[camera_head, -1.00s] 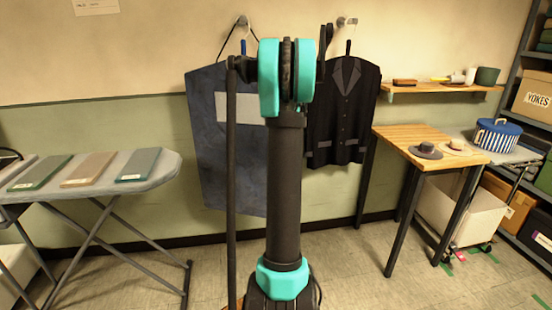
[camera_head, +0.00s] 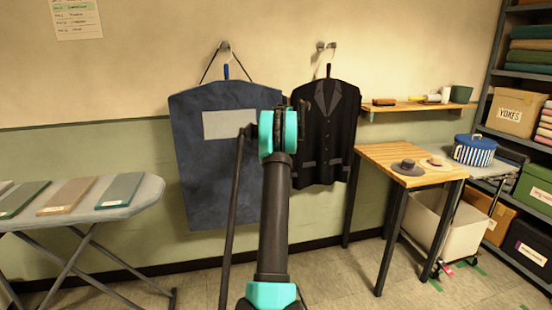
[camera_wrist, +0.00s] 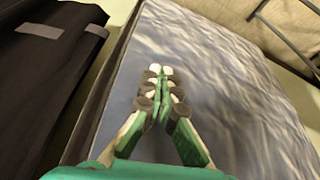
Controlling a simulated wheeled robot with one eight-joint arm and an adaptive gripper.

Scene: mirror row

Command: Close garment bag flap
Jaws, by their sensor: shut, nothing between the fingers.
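The dark blue garment bag (camera_head: 215,175) hangs on the back wall from a hook, with a pale grey panel (camera_head: 230,124) across its upper front. It also shows in the wrist view as a streaky blue-grey sheet (camera_wrist: 225,75). My gripper (camera_wrist: 160,70) is shut and empty, with its green fingers together in front of this sheet. I cannot tell whether the fingertips touch it. In the head view my arm covers part of the bag's right side, and the fingers cannot be made out. I cannot clearly tell the flap's edge or how it stands.
A black jacket (camera_head: 325,130) hangs close on the bag's right. An ironing board (camera_head: 140,190) with several flat pieces stands at the left. A wooden table (camera_head: 400,154) with hats, a small wall shelf (camera_head: 420,106) and a storage rack (camera_head: 487,85) are at the right.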

